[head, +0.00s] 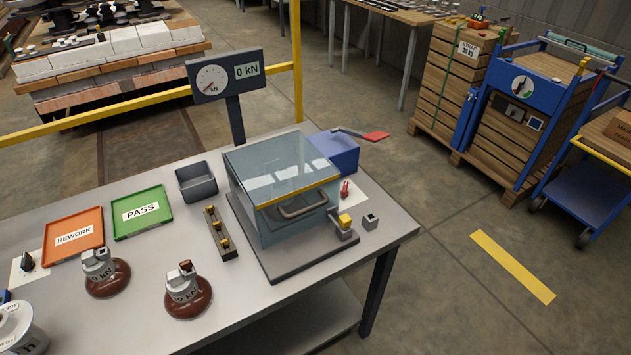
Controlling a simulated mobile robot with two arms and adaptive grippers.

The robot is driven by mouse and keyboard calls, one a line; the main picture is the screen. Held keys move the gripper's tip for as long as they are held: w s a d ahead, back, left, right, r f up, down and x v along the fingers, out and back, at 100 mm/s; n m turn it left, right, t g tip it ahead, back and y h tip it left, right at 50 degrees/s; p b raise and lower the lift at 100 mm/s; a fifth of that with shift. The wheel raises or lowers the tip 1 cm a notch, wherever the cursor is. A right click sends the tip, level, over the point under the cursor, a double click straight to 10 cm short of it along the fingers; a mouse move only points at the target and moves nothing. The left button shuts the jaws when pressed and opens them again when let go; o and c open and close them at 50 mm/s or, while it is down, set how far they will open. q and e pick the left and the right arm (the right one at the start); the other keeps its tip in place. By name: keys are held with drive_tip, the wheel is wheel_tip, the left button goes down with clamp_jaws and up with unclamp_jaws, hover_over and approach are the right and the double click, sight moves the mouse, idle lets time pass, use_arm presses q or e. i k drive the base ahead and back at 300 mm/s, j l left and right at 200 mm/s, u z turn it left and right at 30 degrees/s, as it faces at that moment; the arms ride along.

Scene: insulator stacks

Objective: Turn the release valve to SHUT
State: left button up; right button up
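A small red knob (346,188), which looks like the release valve, stands on a white card at the right end of the table, in front of the blue pump body (337,153). Its markings are too small to read, so I cannot tell its setting. A lever (352,132) with a red grip sticks out to the right from the pump. The clear test chamber (270,195) with a yellow-edged lid and a grey handle (303,206) stands left of the knob; its lid looks closed. The gauge panel (226,76) reads 0 kN. Neither of my grippers is in view.
A grey block with a yellow top (344,225) and a small grey cube (370,222) stand near the knob. Two brown insulators (107,281) (188,302), a green PASS tray (142,228) and an orange REWORK tray (58,249) are to the left. The table's right corner is clear.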

sight(344, 192)
drive_tip(key=i+l+u, duration=0.15)
drive_tip(key=l+u, duration=0.3)
drive_tip(key=l, duration=0.3)
drive_tip(key=l+u, duration=0.4)
drive_tip(key=l, duration=0.35)
